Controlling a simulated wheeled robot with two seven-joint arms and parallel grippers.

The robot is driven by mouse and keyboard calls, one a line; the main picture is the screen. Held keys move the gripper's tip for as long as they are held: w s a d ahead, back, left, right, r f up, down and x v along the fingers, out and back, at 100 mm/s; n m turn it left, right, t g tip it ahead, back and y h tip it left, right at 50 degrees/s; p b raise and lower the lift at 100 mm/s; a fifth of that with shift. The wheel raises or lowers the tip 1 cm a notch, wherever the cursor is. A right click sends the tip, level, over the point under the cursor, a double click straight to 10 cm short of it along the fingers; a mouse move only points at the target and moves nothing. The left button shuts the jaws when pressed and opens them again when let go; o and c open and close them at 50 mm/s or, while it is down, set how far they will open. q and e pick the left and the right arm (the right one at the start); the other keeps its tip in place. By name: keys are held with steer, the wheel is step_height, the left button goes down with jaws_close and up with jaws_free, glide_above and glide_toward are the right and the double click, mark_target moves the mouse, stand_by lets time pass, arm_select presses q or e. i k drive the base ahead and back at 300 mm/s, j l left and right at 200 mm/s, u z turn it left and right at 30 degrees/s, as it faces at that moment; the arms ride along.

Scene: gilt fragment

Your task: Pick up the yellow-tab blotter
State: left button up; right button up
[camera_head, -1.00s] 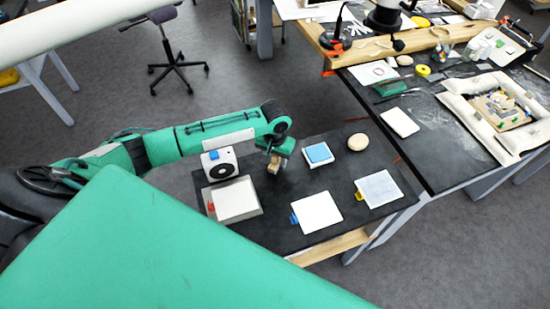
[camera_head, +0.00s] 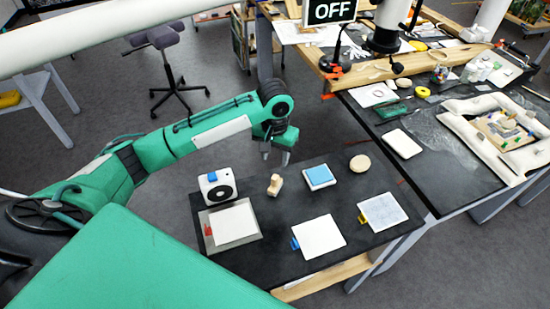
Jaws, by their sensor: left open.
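The yellow-tab blotter (camera_head: 384,211) is a pale grey square pad with a yellow-orange tab on its left side. It lies flat at the right end of the dark low table (camera_head: 290,247). My left gripper (camera_head: 276,158) is open and empty, fingers pointing down, above the table's back edge. It is well to the left of and behind the blotter. A white pad with a blue tab (camera_head: 319,237) and a pad with a red tab (camera_head: 234,223) lie further left. My right gripper is not in view.
A wooden piece (camera_head: 275,185), a blue-topped pad (camera_head: 320,177), a round beige disc (camera_head: 360,162) and a white device with a black dial (camera_head: 217,187) stand along the table's back. A cluttered dark workbench (camera_head: 440,170) adjoins at the right.

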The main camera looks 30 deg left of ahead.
mark_target(383, 212)
steer(key=k+l, duration=0.5)
steer(key=k, duration=0.15)
steer(key=k+l, duration=0.45)
steer(key=k, duration=0.25)
